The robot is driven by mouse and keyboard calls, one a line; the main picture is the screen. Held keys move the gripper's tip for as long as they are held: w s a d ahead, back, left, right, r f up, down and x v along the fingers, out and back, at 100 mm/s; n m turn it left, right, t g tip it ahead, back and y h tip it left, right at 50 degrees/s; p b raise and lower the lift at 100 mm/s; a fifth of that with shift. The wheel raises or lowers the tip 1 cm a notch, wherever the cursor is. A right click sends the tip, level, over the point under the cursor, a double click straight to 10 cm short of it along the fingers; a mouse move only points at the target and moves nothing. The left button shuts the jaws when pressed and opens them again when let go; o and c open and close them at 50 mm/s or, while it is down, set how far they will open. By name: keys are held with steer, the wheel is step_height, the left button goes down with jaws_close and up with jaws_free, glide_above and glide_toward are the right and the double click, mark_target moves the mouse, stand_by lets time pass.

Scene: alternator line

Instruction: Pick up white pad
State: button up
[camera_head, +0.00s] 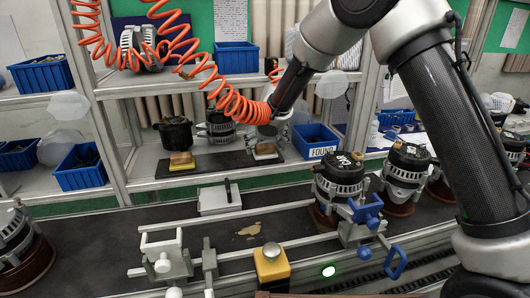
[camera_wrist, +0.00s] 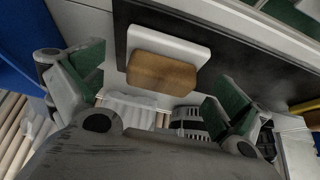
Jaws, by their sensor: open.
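The white pad (camera_wrist: 150,38) lies on a dark mat in the wrist view, with a brown block (camera_wrist: 162,74) on or against it. In the head view the white pad (camera_head: 265,156) shows small on the shelf, under my gripper (camera_head: 267,135), with the brown part at its top. In the wrist view my gripper (camera_wrist: 158,78) is open, with green-faced fingers on either side of the brown block and nothing between them in contact. The height gap between fingers and pad is hard to tell.
A second brown-topped block (camera_head: 181,163) sits to the left on the same dark mat (camera_head: 215,162). Alternators (camera_head: 219,126) stand behind the mat. A blue bin (camera_head: 315,140) is to the right. An orange coiled hose (camera_head: 240,106) hangs near my gripper.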

steer(key=shift+w+a+f, duration=0.15)
steer(key=shift+w+f, duration=0.15)
steer(key=shift+f, duration=0.3)
steer(key=c, duration=1.1)
steer(key=shift+r, duration=0.1)
steer(key=shift+r, duration=0.7)
steer(key=s+d, duration=0.1)
steer(key=s, duration=0.4)
steer(key=s+d, duration=0.2)
steer(key=s, duration=0.4)
steer(key=s+d, duration=0.2)
steer(key=s, duration=0.4)
steer(key=shift+s, duration=0.2)
